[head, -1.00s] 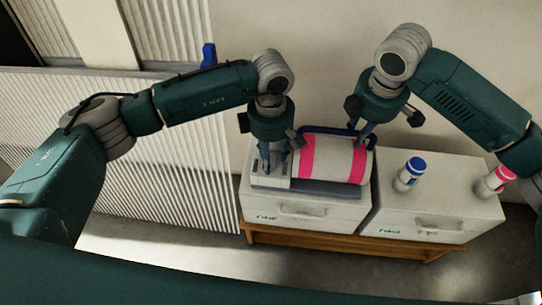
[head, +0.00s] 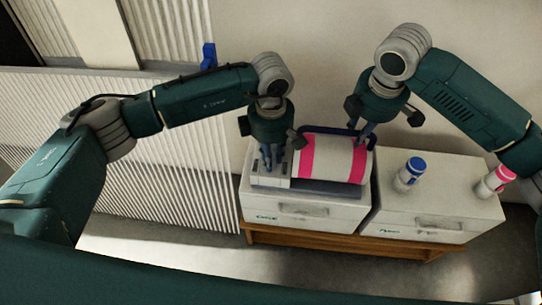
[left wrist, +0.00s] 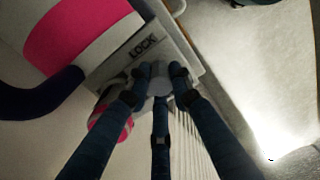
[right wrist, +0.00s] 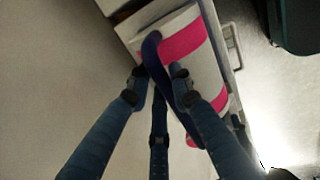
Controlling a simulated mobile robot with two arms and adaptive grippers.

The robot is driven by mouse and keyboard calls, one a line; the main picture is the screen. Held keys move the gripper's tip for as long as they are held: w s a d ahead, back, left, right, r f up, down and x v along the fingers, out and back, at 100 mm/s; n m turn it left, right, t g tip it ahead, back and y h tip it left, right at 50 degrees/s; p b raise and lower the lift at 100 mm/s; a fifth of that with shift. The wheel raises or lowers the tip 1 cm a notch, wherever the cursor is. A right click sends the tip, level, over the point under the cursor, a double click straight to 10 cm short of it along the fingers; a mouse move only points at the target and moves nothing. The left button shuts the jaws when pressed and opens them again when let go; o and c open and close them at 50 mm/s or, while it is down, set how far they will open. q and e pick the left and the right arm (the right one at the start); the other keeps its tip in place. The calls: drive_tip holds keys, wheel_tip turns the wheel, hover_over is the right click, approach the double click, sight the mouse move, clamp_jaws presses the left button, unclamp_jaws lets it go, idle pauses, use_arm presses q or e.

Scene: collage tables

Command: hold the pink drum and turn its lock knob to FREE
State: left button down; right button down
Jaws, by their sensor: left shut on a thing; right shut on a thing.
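The drum (head: 333,158), white with pink bands, lies on its side in a grey cradle on a white cabinet. It also shows in the left wrist view (left wrist: 101,18) and the right wrist view (right wrist: 190,62). My left gripper (head: 272,165) is over the cradle's left end block, shut on the grey lock knob (left wrist: 159,80). The word LOCK shows on the block beside the knob; the rest of the dial is hidden by the fingers. My right gripper (head: 364,138) is shut on the drum's dark blue handle (right wrist: 153,52) at the drum's back right.
A bottle with a blue cap (head: 409,174) and a bottle with a pink cap (head: 495,181) stand on the right white cabinet (head: 436,188). Both cabinets rest on a low wooden bench (head: 330,240). A ribbed white panel (head: 170,150) is at the left.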

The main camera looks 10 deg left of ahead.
use_arm(q)
drive_tip(key=n, duration=0.4)
drive_tip(key=shift+w, duration=0.1)
drive_tip(key=n, duration=0.9)
drive_tip(key=shift+n, duration=2.2)
drive_tip(key=c, duration=1.5)
unclamp_jaws()
drive_tip(key=shift+c, duration=0.2)
wheel_tip(320, 180, up, 12)
